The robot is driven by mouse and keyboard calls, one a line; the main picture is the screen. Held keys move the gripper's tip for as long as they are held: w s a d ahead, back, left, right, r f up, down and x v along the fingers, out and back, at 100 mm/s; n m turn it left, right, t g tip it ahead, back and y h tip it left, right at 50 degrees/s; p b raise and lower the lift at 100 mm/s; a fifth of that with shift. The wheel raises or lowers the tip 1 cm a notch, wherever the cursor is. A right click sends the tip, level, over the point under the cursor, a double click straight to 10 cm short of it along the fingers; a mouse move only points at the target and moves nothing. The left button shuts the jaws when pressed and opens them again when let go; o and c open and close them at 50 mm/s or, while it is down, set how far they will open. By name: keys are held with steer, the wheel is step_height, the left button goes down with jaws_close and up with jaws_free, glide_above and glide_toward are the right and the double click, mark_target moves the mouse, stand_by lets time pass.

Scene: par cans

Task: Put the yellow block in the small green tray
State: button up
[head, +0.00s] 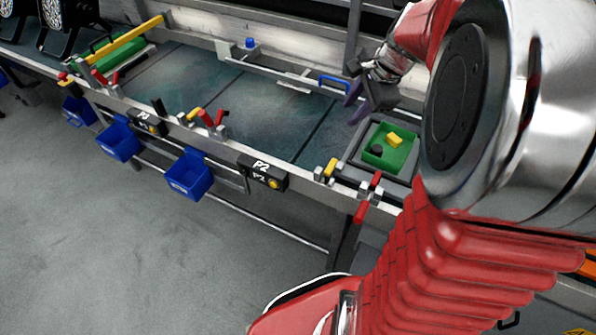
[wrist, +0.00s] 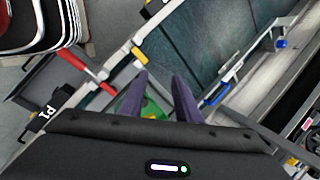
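The small green tray (head: 404,160) sits at the right end of the bench in the head view. The yellow block (head: 394,140) lies inside it, beside a dark round object (head: 376,149). My gripper (head: 361,104) is above the bench, up and to the left of the tray, apart from the block. In the wrist view my gripper (wrist: 160,77) has its two purple fingers spread with nothing held between them.
The grey-green bench top (head: 215,95) is mostly clear. Red and yellow clamps (head: 208,118) line its front edge. Blue bins (head: 188,175) hang below. A blue handle (head: 334,84) stands on the back rail. A larger green item with a yellow bar (head: 115,45) is at far left.

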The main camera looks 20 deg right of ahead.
steer(key=s+a+r+n, duration=0.2)
steer(key=s+a+n, duration=0.6)
steer(key=a+n, duration=0.2)
steer(key=s+a+r+n+t+h, duration=0.1)
steer(key=s+a+r+n, duration=0.1)
steer(key=s+a+n, duration=0.5)
steer(key=a+n, duration=0.2)
steer(key=a, duration=0.2)
steer(key=shift+s+a+n, duration=0.2)
steer(key=shift+s+n, duration=0.15)
steer(key=shift+n, duration=0.05)
steer(key=shift+a, duration=0.15)
